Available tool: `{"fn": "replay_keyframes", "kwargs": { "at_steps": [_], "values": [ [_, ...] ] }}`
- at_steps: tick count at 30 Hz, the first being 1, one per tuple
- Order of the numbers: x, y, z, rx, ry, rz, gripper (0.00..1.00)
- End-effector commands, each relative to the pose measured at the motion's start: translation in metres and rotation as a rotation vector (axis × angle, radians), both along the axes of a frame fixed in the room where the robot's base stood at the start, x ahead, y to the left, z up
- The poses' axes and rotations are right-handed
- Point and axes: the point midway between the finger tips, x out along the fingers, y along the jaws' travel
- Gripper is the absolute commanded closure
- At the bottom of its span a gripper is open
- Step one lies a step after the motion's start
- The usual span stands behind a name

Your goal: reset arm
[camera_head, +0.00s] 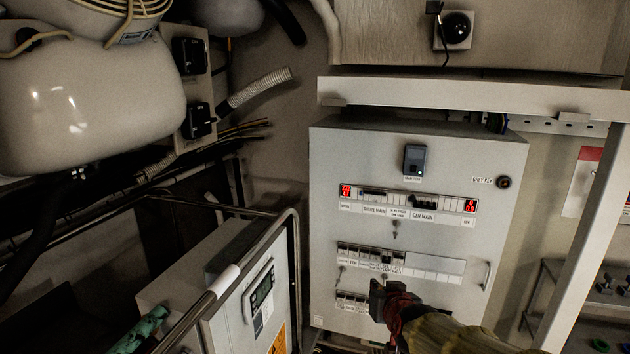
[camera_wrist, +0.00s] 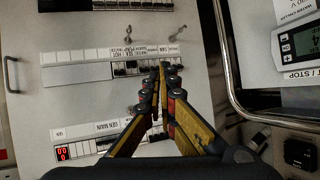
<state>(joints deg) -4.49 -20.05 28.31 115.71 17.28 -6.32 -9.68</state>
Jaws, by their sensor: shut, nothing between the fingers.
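My gripper (camera_head: 378,298) is in front of the lower part of a grey electrical panel (camera_head: 335,230) in the head view, with my arm coming in from the lower right. In the wrist view the two fingers of my gripper (camera_wrist: 160,72) meet at their tips, with nothing between them. The tips appear over a row of breakers (camera_wrist: 140,66) on the panel. Whether they touch the panel, I cannot tell. The panel's upper breaker row (camera_head: 410,199) has red lit displays at both ends.
A control box (camera_head: 235,300) with a display and a metal rail (camera_head: 297,255) stands left of the panel. A white tank (camera_head: 90,100) is at the upper left. A pale post (camera_head: 585,240) slants at the right. The space right in front of the upper panel looks clear.

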Motion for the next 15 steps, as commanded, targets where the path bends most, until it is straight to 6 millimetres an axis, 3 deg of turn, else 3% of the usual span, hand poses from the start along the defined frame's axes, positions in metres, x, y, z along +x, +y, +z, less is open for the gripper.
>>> {"fn": "replay_keyframes", "kwargs": {
  "at_steps": [1,3,9,12,15],
  "values": [
    [-0.029,0.000,0.015,0.001,0.044,0.022,1.00],
    [-0.072,0.000,0.022,-0.004,0.123,0.049,1.00],
    [-0.203,-0.013,0.023,-0.042,0.355,0.079,1.00],
    [-0.258,-0.023,0.017,-0.064,0.453,0.071,1.00],
    [-0.298,-0.031,0.011,-0.081,0.524,0.057,1.00]
  ]
}}
